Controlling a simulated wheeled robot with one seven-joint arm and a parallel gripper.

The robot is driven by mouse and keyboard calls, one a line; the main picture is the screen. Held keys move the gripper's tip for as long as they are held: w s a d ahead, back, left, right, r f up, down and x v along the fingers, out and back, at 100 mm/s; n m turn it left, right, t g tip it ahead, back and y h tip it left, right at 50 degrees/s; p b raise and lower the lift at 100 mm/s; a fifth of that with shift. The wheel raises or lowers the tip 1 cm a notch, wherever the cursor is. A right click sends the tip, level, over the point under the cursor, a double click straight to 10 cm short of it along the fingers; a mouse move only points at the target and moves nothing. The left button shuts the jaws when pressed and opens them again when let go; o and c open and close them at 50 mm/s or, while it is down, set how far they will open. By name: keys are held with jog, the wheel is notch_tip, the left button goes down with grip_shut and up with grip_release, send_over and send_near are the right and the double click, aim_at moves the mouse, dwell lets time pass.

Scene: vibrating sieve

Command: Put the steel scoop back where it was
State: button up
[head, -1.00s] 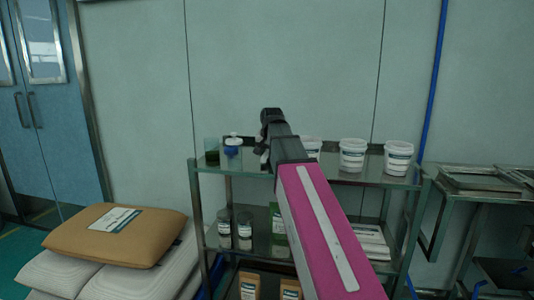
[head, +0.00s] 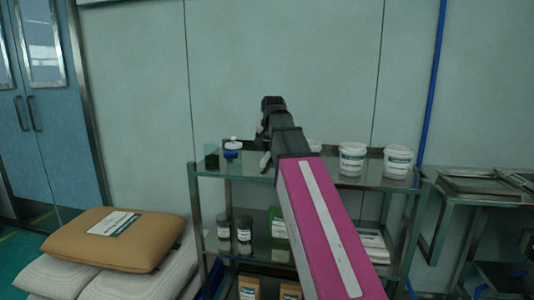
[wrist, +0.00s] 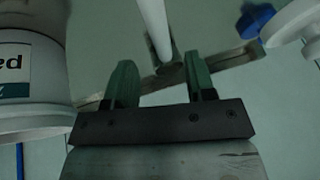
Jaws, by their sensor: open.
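My gripper (wrist: 160,80) is open, its two fingers apart in the wrist view. A pale, smooth rod (wrist: 154,28) stands out between and beyond the fingers; it may be the steel scoop's handle, but I cannot tell for sure. No scoop bowl is clearly visible. In the head view my arm reaches over the top shelf (head: 345,181) of a metal rack, and its end hides part of that shelf. A small pale piece (head: 265,163) shows under the arm's end near the shelf edge; I cannot tell whether it is a finger or the scoop.
White labelled tubs (head: 352,160) stand right of my arm; one (wrist: 30,70) is close on the left in the wrist view. A green jar (head: 211,157) and a blue-and-white bottle (head: 233,150) stand at the shelf's left. Sacks (head: 110,238) lie left of the rack.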

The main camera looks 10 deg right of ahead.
jog(key=shift+v, duration=2.9)
